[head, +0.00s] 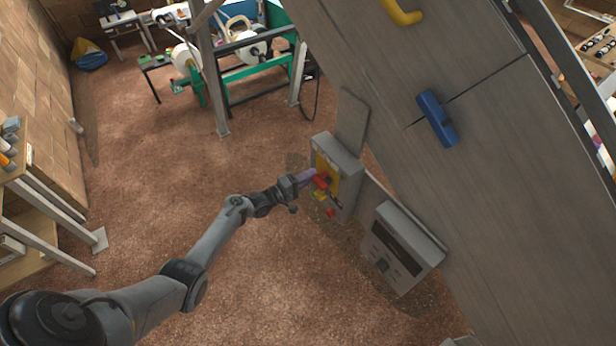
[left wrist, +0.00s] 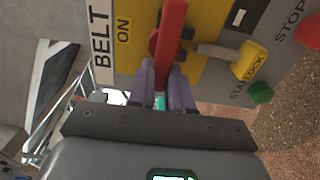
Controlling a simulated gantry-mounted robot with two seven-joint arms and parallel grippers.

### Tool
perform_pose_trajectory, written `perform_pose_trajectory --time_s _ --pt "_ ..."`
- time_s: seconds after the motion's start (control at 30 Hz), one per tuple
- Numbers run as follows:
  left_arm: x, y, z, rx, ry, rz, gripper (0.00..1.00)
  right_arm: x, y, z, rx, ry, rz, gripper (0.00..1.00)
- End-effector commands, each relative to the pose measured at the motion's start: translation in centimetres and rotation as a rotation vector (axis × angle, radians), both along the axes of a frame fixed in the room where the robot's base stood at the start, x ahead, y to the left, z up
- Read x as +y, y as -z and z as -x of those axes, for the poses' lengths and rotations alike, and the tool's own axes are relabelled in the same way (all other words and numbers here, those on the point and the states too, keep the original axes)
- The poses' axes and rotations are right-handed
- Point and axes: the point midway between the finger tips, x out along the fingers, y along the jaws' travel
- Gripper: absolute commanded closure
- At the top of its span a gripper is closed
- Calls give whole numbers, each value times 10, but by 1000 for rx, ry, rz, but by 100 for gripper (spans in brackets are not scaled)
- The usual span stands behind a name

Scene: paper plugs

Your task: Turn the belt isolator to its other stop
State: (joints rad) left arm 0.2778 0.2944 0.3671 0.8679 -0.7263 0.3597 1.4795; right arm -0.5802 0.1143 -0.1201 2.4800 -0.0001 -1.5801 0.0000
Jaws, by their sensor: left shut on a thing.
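The belt isolator is a red handle (left wrist: 170,35) on a yellow plate (left wrist: 125,70), with "BELT" and "ON" lettered beside it in the left wrist view. In the head view the red handle (head: 321,180) shows on the front of a grey box (head: 347,160). My left gripper (left wrist: 167,88) has its purple fingers shut on the red handle, one on each side. In the head view my left gripper (head: 306,178) reaches the box from the left. My right gripper is not in view.
Beside the handle are a yellow lock tab (left wrist: 250,62), a green button (left wrist: 260,92) and a red stop button (left wrist: 308,32). A grey control panel (head: 399,248) hangs right of the box. Large grey panels fill the right side. Open brown floor (head: 150,200) lies left.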

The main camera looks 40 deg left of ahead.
Motion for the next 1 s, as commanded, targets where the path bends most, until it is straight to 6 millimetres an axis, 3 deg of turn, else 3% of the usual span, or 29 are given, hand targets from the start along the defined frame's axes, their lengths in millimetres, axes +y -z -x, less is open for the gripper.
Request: perform_pose_trajectory --time_s 0.47,0.5,0.63,1.0 --pt "0 3 0 10 -3 14 100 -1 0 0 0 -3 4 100" --pt "0 3 0 11 -3 14 76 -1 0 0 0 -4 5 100" --pt "0 3 0 8 -2 13 56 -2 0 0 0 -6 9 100" --pt "1 1 3 5 -1 12 55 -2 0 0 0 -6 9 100"
